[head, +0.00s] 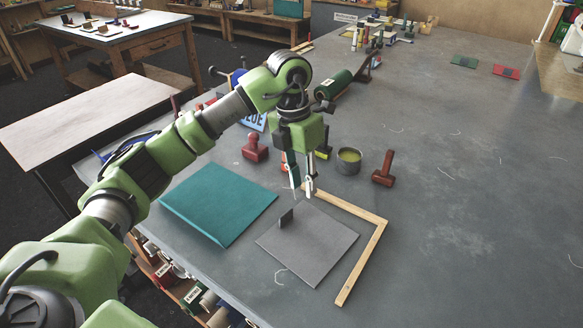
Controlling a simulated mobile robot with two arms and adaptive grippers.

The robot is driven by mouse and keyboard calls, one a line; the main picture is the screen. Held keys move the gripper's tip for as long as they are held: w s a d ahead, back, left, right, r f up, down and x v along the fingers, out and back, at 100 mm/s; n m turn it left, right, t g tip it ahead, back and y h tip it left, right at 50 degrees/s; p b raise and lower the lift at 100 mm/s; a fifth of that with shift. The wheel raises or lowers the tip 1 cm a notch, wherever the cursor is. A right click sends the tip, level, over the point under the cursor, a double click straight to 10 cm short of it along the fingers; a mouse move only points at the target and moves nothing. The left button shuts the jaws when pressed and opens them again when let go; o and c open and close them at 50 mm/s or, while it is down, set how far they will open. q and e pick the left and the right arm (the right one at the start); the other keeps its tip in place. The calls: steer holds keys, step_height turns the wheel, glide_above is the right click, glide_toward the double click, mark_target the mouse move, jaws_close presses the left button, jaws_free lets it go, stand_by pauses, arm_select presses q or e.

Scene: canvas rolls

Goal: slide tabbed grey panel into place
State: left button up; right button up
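The grey panel (318,247) lies flat on the grey table, with a small dark upright tab (286,219) near its left corner. An L-shaped light wood strip (371,257) lies around its back and right sides, with a gap of bare table between panel and wood. My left gripper (302,189) points down above the back of the panel, behind the tab and near the wood's back end. Its two fingers are apart with nothing between them. It is not touching the tab. My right gripper is not in view.
A teal panel (218,204) lies left of the grey one. Behind stand a red stamp-like tool (255,149), a tin of yellow-green stuff (348,161) and a red-brown tool (384,169). A green roll (335,86) lies farther back. The table's right side is largely clear.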

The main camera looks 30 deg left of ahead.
mark_target(288, 211)
arm_select(q)
steer(key=a+y, duration=0.1)
steer(key=a, duration=0.3)
steer(key=shift+n, duration=0.3)
step_height(288, 211, down, 13)
steer(key=p, duration=0.3)
steer(key=shift+r, duration=0.2)
jaws_close()
